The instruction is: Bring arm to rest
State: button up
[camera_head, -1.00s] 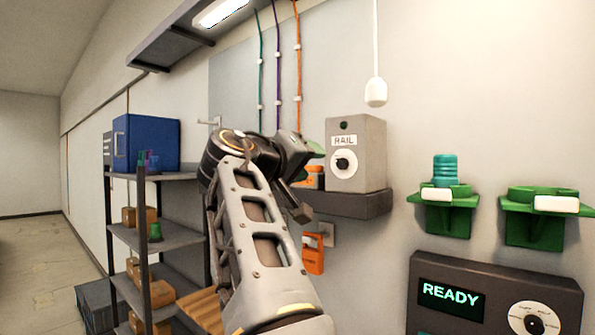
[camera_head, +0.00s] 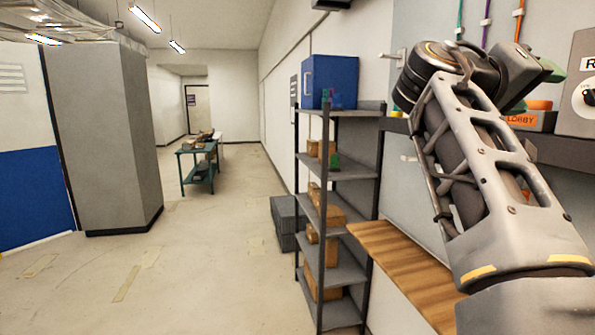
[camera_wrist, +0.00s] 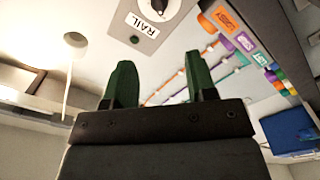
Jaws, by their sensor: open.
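My arm (camera_head: 475,150) is raised and bent at the right of the head view, in front of the wall and the shelf unit. My gripper (camera_wrist: 157,72) shows in the wrist view as two green fingers, spread apart with nothing between them. In the head view, the green finger tip (camera_head: 552,70) is near the grey box at the right edge, and the rest of the gripper is mostly hidden. In the wrist view, the grey box labelled RAIL (camera_wrist: 138,25) lies beyond the fingers.
A grey shelf unit (camera_head: 352,184) holds a blue box (camera_head: 335,80) and several brown boxes. A wooden board (camera_head: 405,268) is below my arm. An orange LOBBY item (camera_head: 522,121) sits on a ledge. A grey pillar (camera_head: 103,135) stands left. The middle floor (camera_head: 210,265) is clear.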

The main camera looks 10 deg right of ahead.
jog(key=w+a+f+n+t+y, duration=0.2)
jog(key=w+f+y, duration=0.15)
jog(key=f, duration=0.45)
jog(key=w+a+f+n+t+y, duration=0.2)
jog(key=w+f+n, duration=0.15)
jog(key=f, duration=0.45)
jog(key=w+a+f+n+t+y, duration=0.1)
jog(key=w+a+f+t+y, duration=0.2)
jog(key=f, duration=0.5)
jog(key=s+a+f+g+y, duration=0.1)
jog(key=s+a+f+y, duration=0.1)
jog(key=a+f, duration=0.4)
jog(key=s+a+f+n+y, duration=0.1)
jog(key=s+a+f+y, duration=0.2)
jog(key=a+f, duration=0.3)
jog(key=s+a+f+n+g+y, duration=0.1)
jog(key=s+a+f+y, duration=0.2)
jog(key=f, duration=1)
jog(key=a+y, duration=0.1)
jog(key=a, duration=0.2)
jog(key=shift+a+f+g, duration=0.15)
jog(key=shift+f+g, duration=0.05)
jog(key=shift+g, duration=0.1)
jog(key=shift+y, duration=0.25)
